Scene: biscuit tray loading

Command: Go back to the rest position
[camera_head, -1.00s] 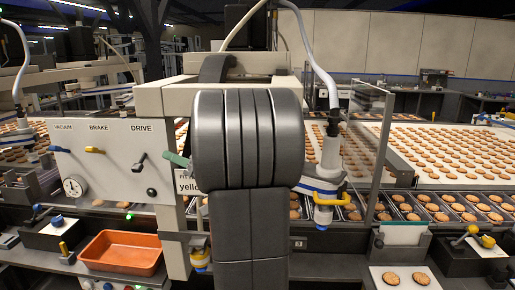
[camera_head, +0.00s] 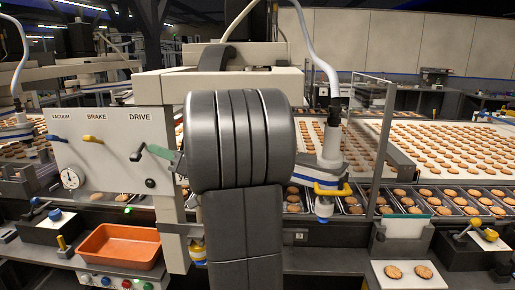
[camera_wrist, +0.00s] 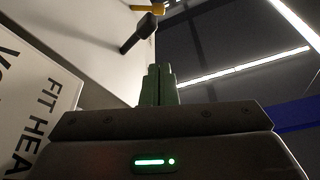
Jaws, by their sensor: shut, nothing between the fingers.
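My gripper (camera_wrist: 158,86) has green fingers that are closed together with nothing between them. In the head view, its green tip (camera_head: 160,151) shows just right of the DRIVE lever (camera_head: 138,153) on the white control panel (camera_head: 105,165). Whether it touches the lever cannot be told. In the wrist view a black lever knob (camera_wrist: 135,38) stands beyond the fingers, up and to the left, with a gap in the picture. My large grey arm links fill the middle of the head view and hide what lies behind.
An orange tray (camera_head: 118,262) lies low at left. A white plate (camera_head: 405,283) with two biscuits is at lower right. A clear upright panel (camera_head: 372,140) and a suction head with a yellow handle (camera_head: 332,190) stand right of my arm. Biscuit trays line the conveyor behind.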

